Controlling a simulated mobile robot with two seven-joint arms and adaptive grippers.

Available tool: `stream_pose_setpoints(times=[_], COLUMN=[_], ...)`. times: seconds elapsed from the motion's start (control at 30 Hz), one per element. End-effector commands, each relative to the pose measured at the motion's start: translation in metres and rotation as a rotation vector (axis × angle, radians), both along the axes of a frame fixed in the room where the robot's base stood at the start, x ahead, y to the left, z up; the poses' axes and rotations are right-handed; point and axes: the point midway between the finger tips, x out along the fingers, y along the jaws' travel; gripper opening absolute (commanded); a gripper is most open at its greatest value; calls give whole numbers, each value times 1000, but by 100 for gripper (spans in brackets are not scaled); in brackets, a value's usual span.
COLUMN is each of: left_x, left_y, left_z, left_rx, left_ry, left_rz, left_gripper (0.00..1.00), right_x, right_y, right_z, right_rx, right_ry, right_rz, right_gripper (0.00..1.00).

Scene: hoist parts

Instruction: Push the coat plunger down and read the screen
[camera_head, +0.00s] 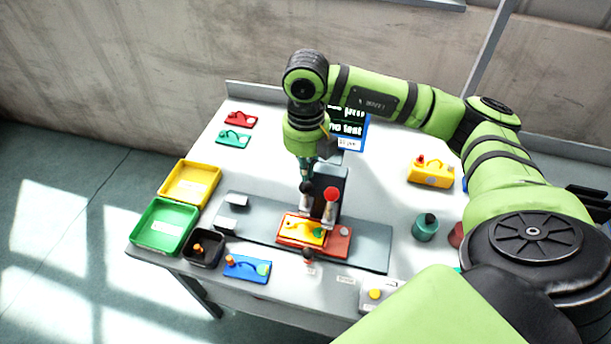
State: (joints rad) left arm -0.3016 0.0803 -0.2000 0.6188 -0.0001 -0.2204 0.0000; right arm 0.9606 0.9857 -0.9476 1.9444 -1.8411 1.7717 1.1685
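A dark test stand (330,180) rises from a grey plate (375,248) on the table. It carries a red-knobbed plunger (331,195) and, to its left, a black-knobbed one (306,188); I cannot tell which is the coat plunger. A yellow part (300,230) lies on a red base under them. My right gripper (306,176) points down directly over the black knob, seeming to touch it; its fingers are too small to read. The screen (348,124) behind shows white text on dark, partly hidden by my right arm; "test" is legible. My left gripper is not in view.
Yellow (190,167) and green (165,243) trays stand at the left edge, with a small black bin (203,258) beside them. A blue part (247,268) lies in front. A teal cylinder (425,227) and a yellow block (430,176) stand to the right.

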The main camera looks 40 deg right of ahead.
Motion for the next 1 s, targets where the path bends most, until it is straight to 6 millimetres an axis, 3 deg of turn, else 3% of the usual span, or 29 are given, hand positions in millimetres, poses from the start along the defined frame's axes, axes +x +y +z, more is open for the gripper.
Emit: stream_pose_setpoints(times=[1.0], left_x=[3], left_y=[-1], left_z=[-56], left_rx=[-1], left_ry=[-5], left_rz=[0], left_gripper=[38], right_x=[0], right_y=[0], right_z=[-61], right_rx=[0], right_ry=[1], right_rz=[0], right_gripper=[0])
